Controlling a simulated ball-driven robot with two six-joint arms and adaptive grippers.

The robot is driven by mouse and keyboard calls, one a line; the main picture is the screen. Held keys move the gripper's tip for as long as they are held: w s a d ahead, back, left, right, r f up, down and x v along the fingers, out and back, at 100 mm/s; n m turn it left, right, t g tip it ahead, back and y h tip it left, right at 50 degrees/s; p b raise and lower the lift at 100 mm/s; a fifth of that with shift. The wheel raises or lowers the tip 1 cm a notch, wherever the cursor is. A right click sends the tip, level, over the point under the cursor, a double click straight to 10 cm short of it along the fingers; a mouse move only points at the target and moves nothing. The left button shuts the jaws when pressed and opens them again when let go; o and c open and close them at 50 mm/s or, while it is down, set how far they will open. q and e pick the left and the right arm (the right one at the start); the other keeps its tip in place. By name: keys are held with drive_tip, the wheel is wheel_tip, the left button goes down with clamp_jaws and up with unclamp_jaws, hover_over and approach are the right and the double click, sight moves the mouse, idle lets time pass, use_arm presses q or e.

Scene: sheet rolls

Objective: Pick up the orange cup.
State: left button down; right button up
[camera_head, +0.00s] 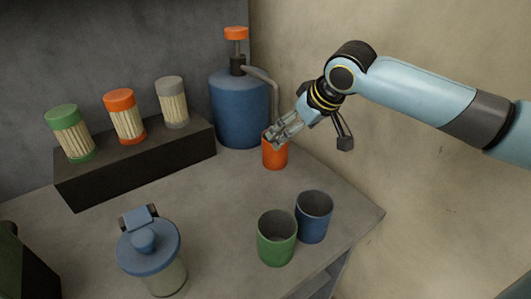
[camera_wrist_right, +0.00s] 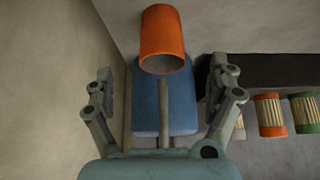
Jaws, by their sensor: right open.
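The orange cup (camera_head: 275,156) stands upright on the table in front of the blue pump bottle. In the wrist view the orange cup (camera_wrist_right: 162,32) is at the top middle with its open mouth showing. My right gripper (camera_head: 284,133) is at the cup's rim in the head view and hides part of it. In the wrist view my right gripper (camera_wrist_right: 162,70) is open and empty, its fingers wide apart, and the cup is just beyond the fingertips, centred between them. I cannot tell if they touch it. My left gripper is not in view.
The blue pump bottle (camera_head: 240,110) stands close behind the cup. A green cup (camera_head: 277,240) and a blue cup (camera_head: 314,217) stand nearer the table's right edge. A lidded jar (camera_head: 150,255) is at front left. A dark ledge (camera_head: 140,165) bears three sheet rolls.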

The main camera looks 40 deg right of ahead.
drive_tip(key=b+x, duration=0.1)
drive_tip(key=x, duration=0.5)
drive_tip(key=shift+w, duration=0.1)
drive_tip(key=x, duration=0.5)
drive_tip(key=shift+f+b, duration=0.35)
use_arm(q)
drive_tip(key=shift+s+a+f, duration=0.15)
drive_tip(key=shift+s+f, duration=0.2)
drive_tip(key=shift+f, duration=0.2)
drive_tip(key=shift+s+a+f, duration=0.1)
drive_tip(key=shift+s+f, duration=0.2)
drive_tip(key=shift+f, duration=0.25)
use_arm(e)
drive_tip(key=shift+r, duration=0.1)
drive_tip(key=c, duration=1.4)
